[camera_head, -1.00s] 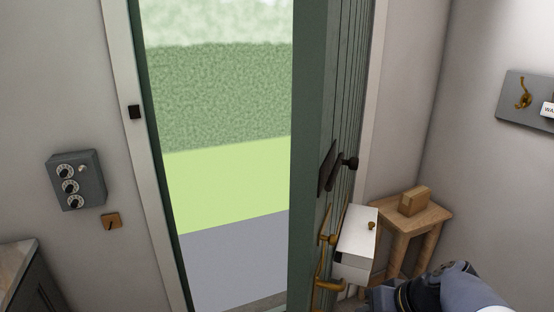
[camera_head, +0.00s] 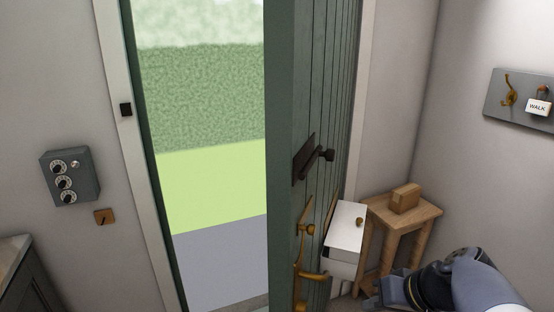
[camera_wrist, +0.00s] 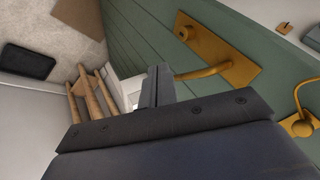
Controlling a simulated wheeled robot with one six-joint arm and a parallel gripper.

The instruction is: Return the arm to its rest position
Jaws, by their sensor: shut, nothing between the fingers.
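My arm (camera_head: 450,289) shows at the lower right of the head view. Its gripper end is low in the picture, near the stool, and its fingers are not clear there. In the wrist view my gripper (camera_wrist: 155,88) has its two fingers together with nothing between them. Beyond the fingers are the green door (camera_wrist: 150,35) and its brass lever handle (camera_wrist: 215,68). The lever passes close by the fingertips in the picture; I cannot tell whether they touch. In the head view the door (camera_head: 290,110) stands open, with the brass handle (camera_head: 308,274) low on it.
A white box (camera_head: 345,228) sits beside the door. A wooden stool (camera_head: 415,214) carrying a wooden block (camera_head: 405,197) stands in the corner. A hook board (camera_head: 497,101) is on the right wall and a grey dial box (camera_head: 70,177) on the left. The doorway is clear.

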